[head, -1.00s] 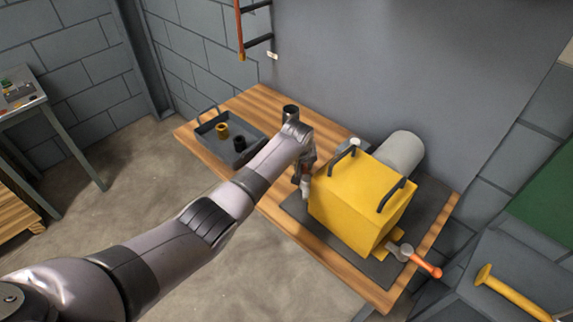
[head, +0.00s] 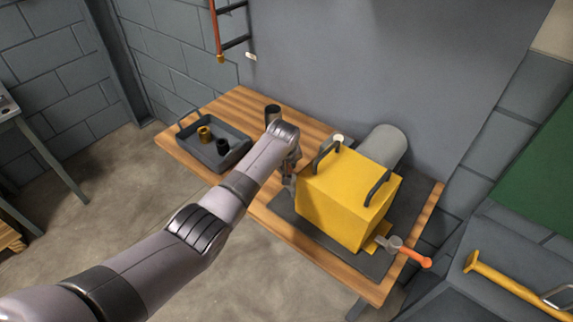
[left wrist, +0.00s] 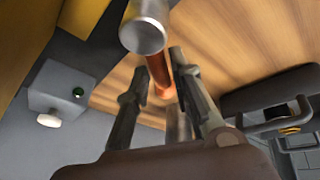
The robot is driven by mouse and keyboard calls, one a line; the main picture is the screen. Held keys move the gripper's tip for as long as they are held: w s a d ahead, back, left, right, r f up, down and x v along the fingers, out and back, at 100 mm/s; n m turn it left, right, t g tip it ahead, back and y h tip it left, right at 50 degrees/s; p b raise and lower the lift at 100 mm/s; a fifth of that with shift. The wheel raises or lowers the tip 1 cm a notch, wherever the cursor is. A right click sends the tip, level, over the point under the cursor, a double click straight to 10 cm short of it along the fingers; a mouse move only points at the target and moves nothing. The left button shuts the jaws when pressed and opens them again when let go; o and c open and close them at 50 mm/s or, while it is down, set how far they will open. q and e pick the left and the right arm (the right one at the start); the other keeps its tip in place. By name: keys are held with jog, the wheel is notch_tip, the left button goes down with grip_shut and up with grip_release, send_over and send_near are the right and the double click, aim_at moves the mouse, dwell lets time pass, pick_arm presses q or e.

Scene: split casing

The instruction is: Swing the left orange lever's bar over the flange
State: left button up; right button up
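The yellow casing (head: 345,203) stands on a dark mat (head: 287,211) on the wooden workbench. In the head view my left gripper (head: 289,177) is at the casing's left side and hides most of the left lever. In the left wrist view an orange lever handle (left wrist: 186,73) with a thick grey metal bar (left wrist: 143,36) shows just beyond my left gripper (left wrist: 157,66). The fingers are apart, with the handle lined up between them; I cannot tell whether they touch it. Another orange lever (head: 416,256) with a grey bar (head: 395,243) sits at the casing's right front. My right gripper is not in view.
A grey tray (head: 240,160) with a brass and a black piece stands on the bench's left end, near a dark cup (head: 273,112). Two black handles (head: 378,187) top the casing. A grey cylinder (head: 384,145) lies behind it, close to the wall.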

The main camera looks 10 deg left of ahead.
pick_arm(q)
jog(key=shift+o, duration=1.3)
jog(key=shift+r, duration=0.1)
jog(key=v, duration=1.2)
jog(key=shift+c, duration=0.6)
